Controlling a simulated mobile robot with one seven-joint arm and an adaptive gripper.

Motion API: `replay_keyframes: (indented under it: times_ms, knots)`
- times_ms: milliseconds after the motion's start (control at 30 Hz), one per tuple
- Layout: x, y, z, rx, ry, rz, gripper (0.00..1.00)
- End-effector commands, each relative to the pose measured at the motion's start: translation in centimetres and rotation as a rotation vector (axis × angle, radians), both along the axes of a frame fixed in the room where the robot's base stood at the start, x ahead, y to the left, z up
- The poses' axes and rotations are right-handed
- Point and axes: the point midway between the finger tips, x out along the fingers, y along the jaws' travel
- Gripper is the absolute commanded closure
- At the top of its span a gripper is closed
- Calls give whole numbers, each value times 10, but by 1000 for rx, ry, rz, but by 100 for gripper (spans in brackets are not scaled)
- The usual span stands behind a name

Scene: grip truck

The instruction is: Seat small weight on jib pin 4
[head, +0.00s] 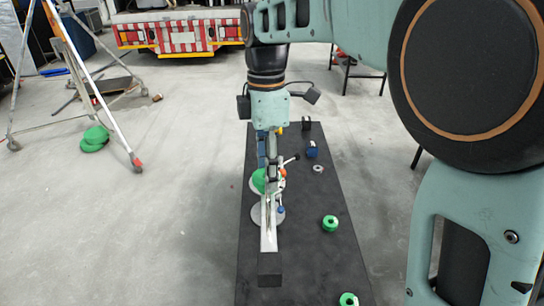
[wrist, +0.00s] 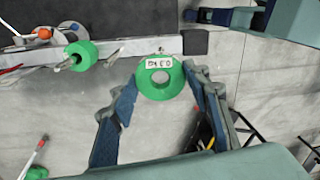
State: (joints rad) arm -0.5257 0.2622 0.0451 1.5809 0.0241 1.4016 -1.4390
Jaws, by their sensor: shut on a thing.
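The small weight (wrist: 148,90) is a green ring with a white label, seen in the wrist view between the fingertips of my gripper (wrist: 161,82). The fingers are shut on its two sides. The grey jib bar (wrist: 122,48) runs just beyond it, with a dark block (wrist: 195,42) at its end; the bar also shows in the head view (head: 268,238). The weight's far edge overlaps the bar's near side in the picture; whether they touch I cannot tell. A small pin tip shows behind the label. Another green piece (wrist: 84,52) sits on the jib farther left.
In the head view, green weights (head: 330,223) (head: 348,299) lie on the black table (head: 310,262), with a small metal ring (head: 318,168) and a blue piece (head: 312,150) farther back.

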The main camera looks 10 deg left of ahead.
Motion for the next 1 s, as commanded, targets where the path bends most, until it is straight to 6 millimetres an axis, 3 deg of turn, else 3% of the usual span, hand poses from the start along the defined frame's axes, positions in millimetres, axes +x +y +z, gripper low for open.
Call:
replay_keyframes:
  times_ms: [1000]
  knots:
    - [-5, -1, -50, 0, -1, 0, 74]
